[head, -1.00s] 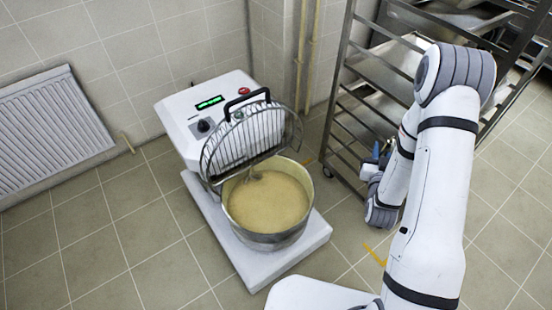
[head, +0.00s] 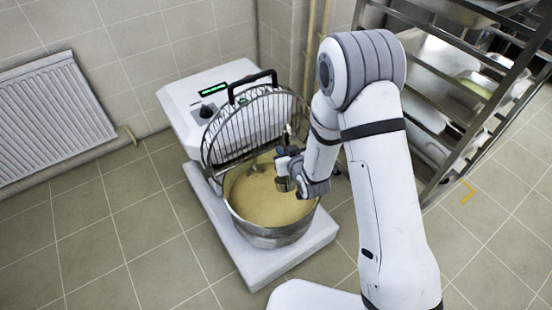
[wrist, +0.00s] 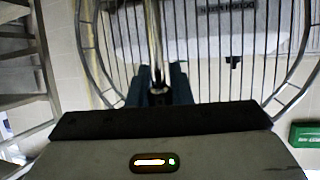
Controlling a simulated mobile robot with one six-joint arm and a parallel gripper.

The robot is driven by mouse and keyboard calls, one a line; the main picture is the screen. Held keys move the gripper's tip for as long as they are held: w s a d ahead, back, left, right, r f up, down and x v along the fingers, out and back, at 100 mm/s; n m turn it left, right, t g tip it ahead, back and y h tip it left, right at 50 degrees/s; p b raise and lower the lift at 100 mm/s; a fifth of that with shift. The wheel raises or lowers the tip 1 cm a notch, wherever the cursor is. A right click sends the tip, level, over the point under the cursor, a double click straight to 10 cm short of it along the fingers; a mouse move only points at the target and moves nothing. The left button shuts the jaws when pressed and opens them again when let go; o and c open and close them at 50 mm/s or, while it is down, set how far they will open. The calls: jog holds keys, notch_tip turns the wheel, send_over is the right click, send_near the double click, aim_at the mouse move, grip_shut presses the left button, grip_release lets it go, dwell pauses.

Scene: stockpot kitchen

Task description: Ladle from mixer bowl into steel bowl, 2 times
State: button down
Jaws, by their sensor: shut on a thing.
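The mixer bowl (head: 268,238) stands on the white mixer's base in the head view, with smooth tan batter (head: 258,204) inside. My gripper (head: 289,163) is above the right part of the bowl, partly hidden by my own wrist. In the wrist view my gripper (wrist: 160,88) is shut on an upright, shiny metal handle (wrist: 153,38), which looks like the ladle's. A small dark metal cup shape (head: 282,184) shows just below the gripper in the head view; I cannot tell whether it touches the batter. I cannot make out the steel bowl.
The mixer's wire guard (head: 232,138) is raised behind the bowl, close to my gripper. A metal rack (head: 470,110) with trays stands at the right. A radiator (head: 50,115) is at the left wall. The tiled floor (head: 100,235) at the left is clear.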

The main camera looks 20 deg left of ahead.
jog(key=shift+s+a+f+n+g, duration=0.2)
jog(key=shift+s+a, duration=0.1)
jog(key=shift+a, duration=0.3)
jog(key=shift+s+a+f+n+g, duration=0.15)
jog(key=shift+s+a, duration=0.15)
jog(key=shift+a, duration=0.25)
